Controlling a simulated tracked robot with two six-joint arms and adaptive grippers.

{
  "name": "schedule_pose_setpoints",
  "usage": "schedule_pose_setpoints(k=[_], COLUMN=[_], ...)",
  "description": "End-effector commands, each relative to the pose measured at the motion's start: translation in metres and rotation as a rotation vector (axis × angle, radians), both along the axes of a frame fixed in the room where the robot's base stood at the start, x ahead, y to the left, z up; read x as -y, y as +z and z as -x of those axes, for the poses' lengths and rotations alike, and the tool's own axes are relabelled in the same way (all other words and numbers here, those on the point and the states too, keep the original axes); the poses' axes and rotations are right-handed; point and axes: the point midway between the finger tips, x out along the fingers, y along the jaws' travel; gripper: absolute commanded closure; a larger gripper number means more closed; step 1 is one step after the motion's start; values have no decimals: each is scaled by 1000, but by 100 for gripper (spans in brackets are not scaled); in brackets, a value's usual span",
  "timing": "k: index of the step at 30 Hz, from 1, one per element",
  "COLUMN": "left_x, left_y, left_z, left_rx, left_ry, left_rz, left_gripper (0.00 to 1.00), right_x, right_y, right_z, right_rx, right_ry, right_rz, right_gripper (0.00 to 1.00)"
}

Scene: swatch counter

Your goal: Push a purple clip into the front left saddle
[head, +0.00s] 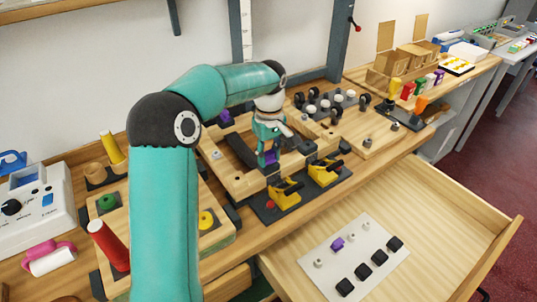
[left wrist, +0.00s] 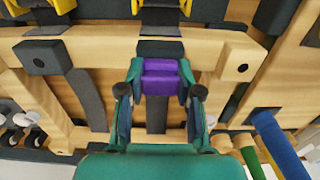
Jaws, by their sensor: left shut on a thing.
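My left gripper (head: 269,160) reaches down over the front left of the wooden frame (head: 238,185). In the left wrist view the gripper (left wrist: 160,88) is shut on a purple clip (left wrist: 161,78), with a teal finger on each side. The clip also shows between the fingers in the head view (head: 269,156). The dark front left saddle (left wrist: 158,47) lies right beside the clip in the wrist view. I cannot tell whether clip and saddle touch. The front right saddle (left wrist: 42,56) looks empty. My right gripper is not in view.
Two yellow toggle clamps (head: 285,194) stand before the frame. Another purple clip (head: 337,243) lies on a white card in the open drawer (head: 440,215). A purple piece (head: 226,117) is at the frame's back left. White-topped knobs (head: 311,108) stand behind, to the right.

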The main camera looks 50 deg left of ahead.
Motion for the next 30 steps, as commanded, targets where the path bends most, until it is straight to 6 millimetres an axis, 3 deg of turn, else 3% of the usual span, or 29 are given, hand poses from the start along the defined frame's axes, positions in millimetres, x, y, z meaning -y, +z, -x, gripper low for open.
schedule_pose_setpoints(k=[24,25,30], left_x=[0,0,1], left_y=[-11,-11,-11], left_z=[0,1,1], left_rx=[-3,-3,-5], left_ry=[0,0,-1], left_rz=[2,2,2], left_gripper=[82,61,36], right_x=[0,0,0], right_y=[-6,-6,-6], right_z=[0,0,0], right_rx=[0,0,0], right_ry=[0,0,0], right_rz=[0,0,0], right_gripper=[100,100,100])
